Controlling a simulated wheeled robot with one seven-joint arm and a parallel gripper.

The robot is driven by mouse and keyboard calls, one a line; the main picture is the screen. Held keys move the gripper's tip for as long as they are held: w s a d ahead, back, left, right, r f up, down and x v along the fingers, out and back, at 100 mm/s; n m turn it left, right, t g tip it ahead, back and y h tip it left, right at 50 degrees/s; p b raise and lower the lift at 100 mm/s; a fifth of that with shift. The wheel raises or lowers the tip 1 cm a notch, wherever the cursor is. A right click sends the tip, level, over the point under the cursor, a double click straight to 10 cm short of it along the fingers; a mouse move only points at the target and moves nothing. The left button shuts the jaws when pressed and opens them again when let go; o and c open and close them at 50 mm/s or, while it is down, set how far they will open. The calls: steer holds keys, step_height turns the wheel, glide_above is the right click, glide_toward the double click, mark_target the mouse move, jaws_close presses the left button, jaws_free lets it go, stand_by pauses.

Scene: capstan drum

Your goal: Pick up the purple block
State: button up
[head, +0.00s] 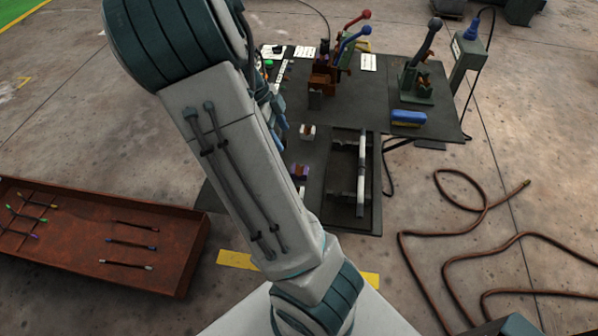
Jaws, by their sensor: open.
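My arm crosses the middle of the head view and hides part of the table's left side. The end of my arm is behind my own links, so my gripper and its fingertips do not show.
A dark open frame with a pale bar (362,170) stands to the right. Levers (352,40), a blue object (408,118) and a grey post (468,55) are farther back. A rusty tray (100,235) is left; a brown hose (440,215) lies right.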

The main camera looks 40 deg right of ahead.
glide_above(304, 170)
steer(key=w+a, duration=0.2)
steer(key=f, duration=0.8)
steer(key=shift+w, duration=0.2)
steer(key=shift+s+d+p+x, duration=0.1)
steer(key=shift+s+p+x, duration=0.05)
steer(key=shift+x, duration=1.15)
steer(key=shift+s+d+p+x, duration=0.1)
steer(key=shift+d+p+x, duration=0.05)
steer(key=shift+x, duration=1.15)
steer(key=shift+r, duration=0.15)
steer(key=c, duration=1.3)
